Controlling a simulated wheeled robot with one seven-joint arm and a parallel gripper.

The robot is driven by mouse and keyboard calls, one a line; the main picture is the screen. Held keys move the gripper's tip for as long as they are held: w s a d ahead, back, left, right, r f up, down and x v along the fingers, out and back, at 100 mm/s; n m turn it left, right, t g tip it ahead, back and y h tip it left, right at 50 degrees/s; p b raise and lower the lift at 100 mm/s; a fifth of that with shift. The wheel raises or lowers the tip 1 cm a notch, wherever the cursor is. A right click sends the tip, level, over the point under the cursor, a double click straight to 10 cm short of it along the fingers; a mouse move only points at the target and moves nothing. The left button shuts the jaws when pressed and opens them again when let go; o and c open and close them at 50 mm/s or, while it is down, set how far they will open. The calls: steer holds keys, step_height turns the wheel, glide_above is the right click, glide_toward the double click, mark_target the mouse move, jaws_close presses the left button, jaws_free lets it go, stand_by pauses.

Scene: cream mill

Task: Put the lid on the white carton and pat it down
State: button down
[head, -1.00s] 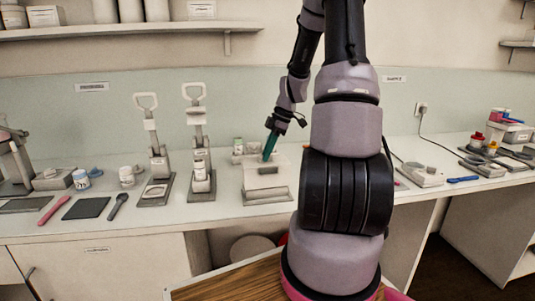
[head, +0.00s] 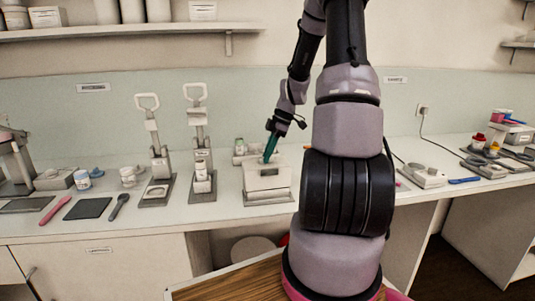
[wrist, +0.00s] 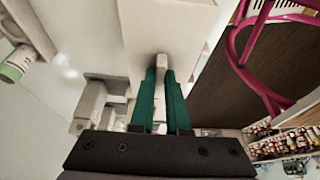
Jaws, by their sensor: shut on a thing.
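The white carton (head: 280,179) stands on a grey base plate on the counter, left of my arm in the head view. My gripper (head: 267,159) points down at the carton's top with its green fingers. In the wrist view my gripper (wrist: 160,75) is shut on a narrow pale grip piece, which appears to be the handle of the lid (wrist: 165,28). The lid shows as a broad white surface beyond the fingertips. I cannot tell whether its edges sit fully on the carton.
Two upright hand presses (head: 153,150) (head: 199,145) stand left of the carton. A small green-topped jar (head: 239,146) stands behind it, also seen in the wrist view (wrist: 17,62). A dark mat (head: 88,208) and spoon (head: 119,206) lie further left.

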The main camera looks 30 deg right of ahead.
steer(key=shift+f, duration=0.5)
stand_by(0.6)
jaws_free()
stand_by(0.3)
steer(key=shift+r, duration=0.15)
steer(key=shift+r, duration=3.45)
